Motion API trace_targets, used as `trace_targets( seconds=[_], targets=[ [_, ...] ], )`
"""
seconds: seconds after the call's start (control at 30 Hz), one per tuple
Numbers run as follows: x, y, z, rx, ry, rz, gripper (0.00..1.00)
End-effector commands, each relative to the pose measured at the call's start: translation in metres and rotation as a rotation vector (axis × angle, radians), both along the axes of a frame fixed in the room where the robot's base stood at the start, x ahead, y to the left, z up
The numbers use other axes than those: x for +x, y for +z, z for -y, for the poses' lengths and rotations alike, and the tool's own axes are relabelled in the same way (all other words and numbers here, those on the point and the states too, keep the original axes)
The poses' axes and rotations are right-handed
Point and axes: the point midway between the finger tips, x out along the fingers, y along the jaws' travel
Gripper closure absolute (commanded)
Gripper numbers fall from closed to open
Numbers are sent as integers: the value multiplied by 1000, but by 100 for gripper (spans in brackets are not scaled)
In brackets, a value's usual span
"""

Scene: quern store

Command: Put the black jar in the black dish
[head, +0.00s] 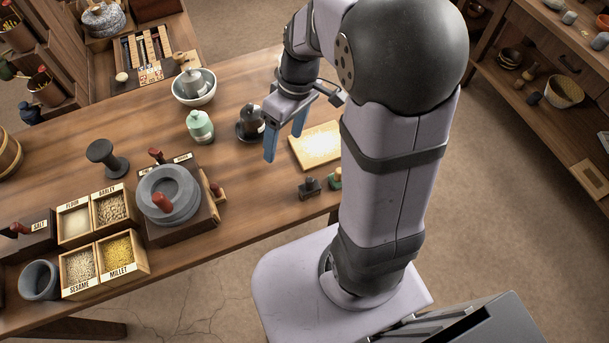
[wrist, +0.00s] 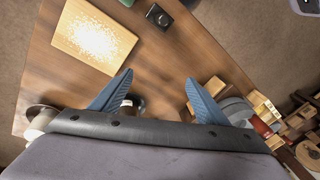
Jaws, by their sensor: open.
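The black jar (head: 254,116) stands upright and appears to sit in the black dish (head: 239,133), whose dark rim shows around its base, on the table left of my gripper. My gripper (head: 283,148) is open and empty above the table, its blue fingers pointing down, apart from the jar. In the wrist view my gripper (wrist: 159,76) shows its fingers spread with bare table between the tips. A small part of the jar and dish (wrist: 137,102) shows beside the left finger; the rest is hidden by the gripper body.
A white bowl (head: 208,96) holding a grey jar and a pale green jar (head: 200,126) stand to the left. A pale dusted board (head: 316,147) lies to the right. Nearer are small dark stamps (head: 309,189), a stone quern (head: 168,195) and grain boxes (head: 120,252).

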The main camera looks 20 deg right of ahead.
Motion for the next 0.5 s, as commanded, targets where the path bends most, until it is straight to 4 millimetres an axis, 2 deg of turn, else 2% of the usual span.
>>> trace_targets(
  seconds=[0.03, 0.2, 0.33, 0.5],
  targets=[
    [-18, -3, -2, -35, -66, -18, 32],
    [-63, -14, 1, -132, -291, -45, 32],
    [-85, -21, 3, -176, -409, -44, 32],
    [-99, -25, 5, -201, -489, -40, 32]
  ],
)
